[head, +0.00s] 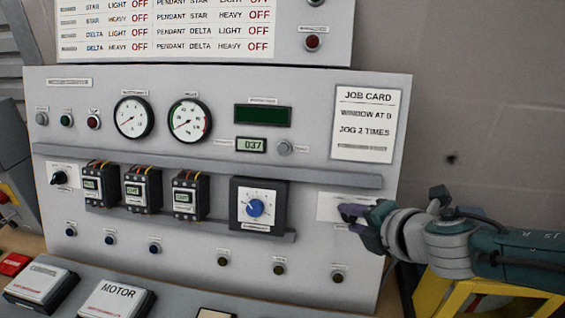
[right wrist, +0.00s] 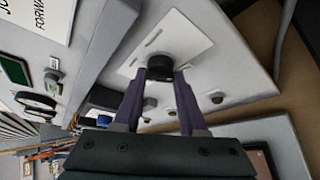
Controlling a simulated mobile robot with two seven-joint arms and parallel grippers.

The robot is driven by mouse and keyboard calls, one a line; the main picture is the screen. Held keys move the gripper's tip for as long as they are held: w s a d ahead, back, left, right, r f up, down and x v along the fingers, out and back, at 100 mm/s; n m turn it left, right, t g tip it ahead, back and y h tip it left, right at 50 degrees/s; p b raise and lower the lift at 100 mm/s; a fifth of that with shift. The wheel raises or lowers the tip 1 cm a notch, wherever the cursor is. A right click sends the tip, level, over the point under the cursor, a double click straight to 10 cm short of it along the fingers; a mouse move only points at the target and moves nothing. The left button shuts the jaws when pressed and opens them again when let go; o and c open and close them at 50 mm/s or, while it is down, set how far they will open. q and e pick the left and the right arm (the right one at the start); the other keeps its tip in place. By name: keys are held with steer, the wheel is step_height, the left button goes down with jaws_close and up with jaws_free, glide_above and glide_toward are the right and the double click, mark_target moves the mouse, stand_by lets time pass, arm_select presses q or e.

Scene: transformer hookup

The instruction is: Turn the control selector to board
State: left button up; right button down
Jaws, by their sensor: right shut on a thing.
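The control selector shows in the right wrist view as a black knob (right wrist: 160,64) on a white plate (right wrist: 188,38). In the head view the same white plate (head: 328,207) is at the panel's right side, and the knob is hidden behind my right gripper (head: 353,212). In the right wrist view the purple fingers of my right gripper (right wrist: 164,77) stand on both sides of the knob and are shut on it. The plate's lettering and the knob's pointing direction cannot be read. My left gripper is not in view.
A second black selector (head: 59,178) is at the panel's far left. A blue dial (head: 255,207) and several wired relay modules (head: 190,195) sit left of my gripper. A ledge (head: 300,174) runs above them. A job card (head: 366,124) hangs above my gripper. A yellow frame (head: 440,294) stands below my arm.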

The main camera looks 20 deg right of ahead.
steer(key=shift+r+n+p, duration=0.1)
steer(key=shift+n+p, duration=0.3)
steer(key=shift+p, duration=0.1)
steer(key=shift+g, duration=0.3)
steer(key=shift+c, duration=2.3)
jaws_free()
steer(key=shift+s+r+p, duration=0.15)
steer(key=shift+p, duration=0.25)
steer(key=p+v, duration=0.5)
steer(key=v, duration=0.4)
steer(key=shift+s+a, duration=0.15)
steer(key=shift+s, duration=0.05)
